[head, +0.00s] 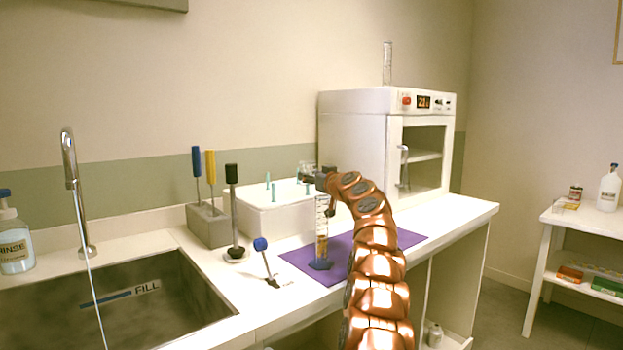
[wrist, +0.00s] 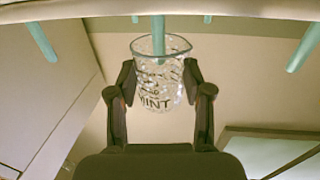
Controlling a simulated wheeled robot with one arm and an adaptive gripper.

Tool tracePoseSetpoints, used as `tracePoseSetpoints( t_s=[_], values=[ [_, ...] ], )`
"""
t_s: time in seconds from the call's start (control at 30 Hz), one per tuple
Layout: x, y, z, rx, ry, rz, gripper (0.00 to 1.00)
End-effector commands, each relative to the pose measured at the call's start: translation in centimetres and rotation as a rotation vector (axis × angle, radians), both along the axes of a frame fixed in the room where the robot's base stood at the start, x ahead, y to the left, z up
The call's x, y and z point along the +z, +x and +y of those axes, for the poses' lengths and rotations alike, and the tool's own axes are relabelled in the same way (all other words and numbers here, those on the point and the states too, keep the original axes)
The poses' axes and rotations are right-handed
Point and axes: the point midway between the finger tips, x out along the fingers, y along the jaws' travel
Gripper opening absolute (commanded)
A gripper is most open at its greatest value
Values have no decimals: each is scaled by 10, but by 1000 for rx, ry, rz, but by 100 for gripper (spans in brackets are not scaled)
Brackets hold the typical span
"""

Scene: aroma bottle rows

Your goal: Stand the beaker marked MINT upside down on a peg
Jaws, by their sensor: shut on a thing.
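The clear glass beaker marked MINT (wrist: 158,88) is between the two dark fingers of my gripper (wrist: 159,82) in the wrist view. Its open rim faces the white peg block (wrist: 230,10), from which several teal pegs stick out. One teal peg (wrist: 158,26) overlaps the beaker's mouth; I cannot tell for sure how far it is inside. In the head view the beaker (head: 307,168) is small and held above the right part of the peg block (head: 265,217), partly hidden by my gripper (head: 318,178). Other pegs (head: 273,193) there look bare.
A graduated cylinder with amber liquid (head: 321,232) stands on the purple mat (head: 407,238), close below my gripper. Left are a tool holder (head: 208,227), a black-handled tool (head: 232,205), a blue-knobbed lever (head: 262,246) and the sink (head: 120,295). A white oven (head: 355,150) stands behind right.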

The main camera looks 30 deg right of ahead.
Motion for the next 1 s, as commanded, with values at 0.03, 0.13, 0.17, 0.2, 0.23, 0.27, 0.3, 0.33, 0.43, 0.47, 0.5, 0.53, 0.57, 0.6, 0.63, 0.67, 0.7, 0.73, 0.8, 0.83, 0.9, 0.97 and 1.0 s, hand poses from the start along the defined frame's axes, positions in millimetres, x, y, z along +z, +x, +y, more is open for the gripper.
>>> tracePoseSetpoints(
  t_s=[0.03,0.13,0.17,0.2,0.23,0.27,0.3,0.33,0.43,0.47,0.5,0.53,0.57,0.6,0.63,0.67,0.7,0.73,0.8,0.83,0.9,0.97,1.0],
  values=[
    [-7,0,0,0,-1,0,16],
    [-13,0,0,0,-1,0,16],
    [-15,0,0,0,-1,0,16],
    [-17,0,0,0,0,0,16],
    [-19,0,0,0,0,0,16],
    [-21,0,0,0,0,1,16],
    [-23,0,0,0,0,1,16],
    [-25,0,0,0,0,1,16],
    [-29,1,0,0,0,2,16],
    [-30,1,0,0,0,2,16],
    [-31,1,0,0,0,2,16],
    [-32,1,0,0,0,2,16],
    [-32,1,0,0,0,2,16],
    [-33,1,0,0,0,2,16],
    [-33,1,0,0,0,2,16],
    [-33,1,0,0,0,2,16],
    [-33,1,0,0,0,2,16],
    [-33,0,0,0,0,2,16],
    [-33,0,0,0,0,2,16],
    [-33,0,0,0,0,2,16],
    [-33,0,0,0,0,2,16],
    [-33,0,0,0,0,2,16],
    [-33,0,0,0,0,2,52]
  ],
)
